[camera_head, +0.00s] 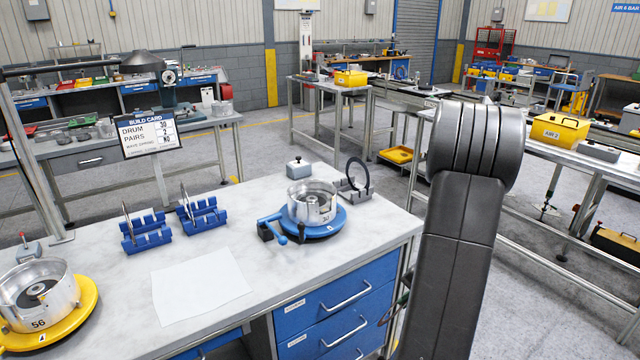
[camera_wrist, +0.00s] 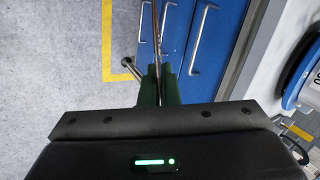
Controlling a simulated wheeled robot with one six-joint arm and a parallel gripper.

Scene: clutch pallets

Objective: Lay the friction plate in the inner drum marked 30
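The drum marked 30 (camera_head: 325,212) stands upright on a blue round base (camera_head: 328,231) near the bench's right end. The blue base (camera_wrist: 296,72) also shows at the right edge of the wrist view. My gripper (camera_wrist: 158,72) has its fingers close together on a thin, edge-on brownish plate (camera_wrist: 157,28), which looks like the friction plate. It hangs beside the blue drawers, clear of the drum. In the head view my arm hides most of the gripper and plate. The build card (camera_head: 150,132) reads drum 30, pairs 2.
A drum marked 56 (camera_head: 38,300) sits on a yellow base (camera_head: 82,302) at left. Two blue racks (camera_head: 146,232) hold thin upright plates. A black ring (camera_head: 357,172) stands in a grey holder behind the drum.

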